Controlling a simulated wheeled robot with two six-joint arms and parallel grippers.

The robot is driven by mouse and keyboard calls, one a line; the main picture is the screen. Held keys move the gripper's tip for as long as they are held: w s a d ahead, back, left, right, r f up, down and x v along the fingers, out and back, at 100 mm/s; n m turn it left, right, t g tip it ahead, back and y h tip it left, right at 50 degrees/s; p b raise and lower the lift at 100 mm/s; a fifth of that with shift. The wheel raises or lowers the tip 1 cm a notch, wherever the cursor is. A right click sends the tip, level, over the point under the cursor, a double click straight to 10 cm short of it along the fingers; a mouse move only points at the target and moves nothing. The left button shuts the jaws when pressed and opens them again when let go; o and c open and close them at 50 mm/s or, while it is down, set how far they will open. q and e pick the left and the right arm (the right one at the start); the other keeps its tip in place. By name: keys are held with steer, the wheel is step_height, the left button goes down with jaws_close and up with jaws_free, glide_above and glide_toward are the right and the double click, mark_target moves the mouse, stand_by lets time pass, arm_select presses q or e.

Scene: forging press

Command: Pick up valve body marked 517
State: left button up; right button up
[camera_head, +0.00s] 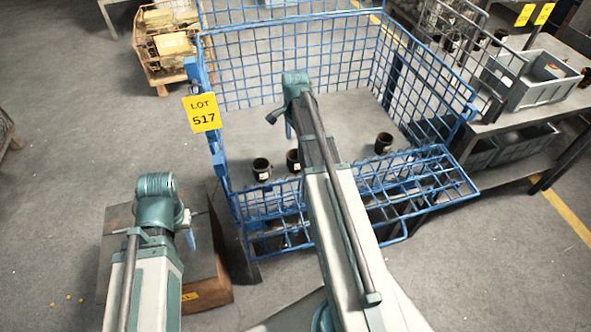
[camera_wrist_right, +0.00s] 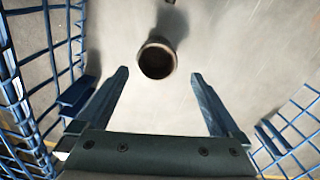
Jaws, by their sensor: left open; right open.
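Dark, cup-like valve bodies stand in a blue wire cage (camera_head: 285,50): one at the left (camera_head: 261,170), one beside my right arm (camera_head: 293,161) and partly hidden by it, one at the right (camera_head: 384,143). A yellow tag reading LOT 517 (camera_head: 203,113) hangs on the cage's left corner. My right gripper (camera_head: 280,120) is over the cage floor. In the right wrist view it is open (camera_wrist_right: 160,76), with one dark round valve body (camera_wrist_right: 157,60) just beyond and between its fingertips. No number on it is readable. My left gripper (camera_head: 188,238) is open, outside the cage.
The cage's mesh walls surround the parts, with a lowered blue mesh front (camera_head: 405,190). A brown box (camera_head: 205,285) lies below my left gripper. A wooden crate (camera_head: 150,65) stands at the back left. A bench with a grey bin (camera_head: 535,85) stands at the right.

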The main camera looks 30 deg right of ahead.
mark_target(296, 157)
arm_select(q)
steer(key=shift+f+b, duration=0.55)
steer(key=shift+f, duration=0.5)
arm_select(e)
steer(key=shift+f, duration=1.1)
arm_select(q)
steer(key=shift+f, duration=0.1)
arm_select(e)
steer(key=f+b, duration=0.5)
steer(key=shift+s+f, duration=0.15)
steer(key=shift+s, duration=0.1)
arm_select(q)
step_height(296, 157, down, 5)
arm_select(e)
jaws_close()
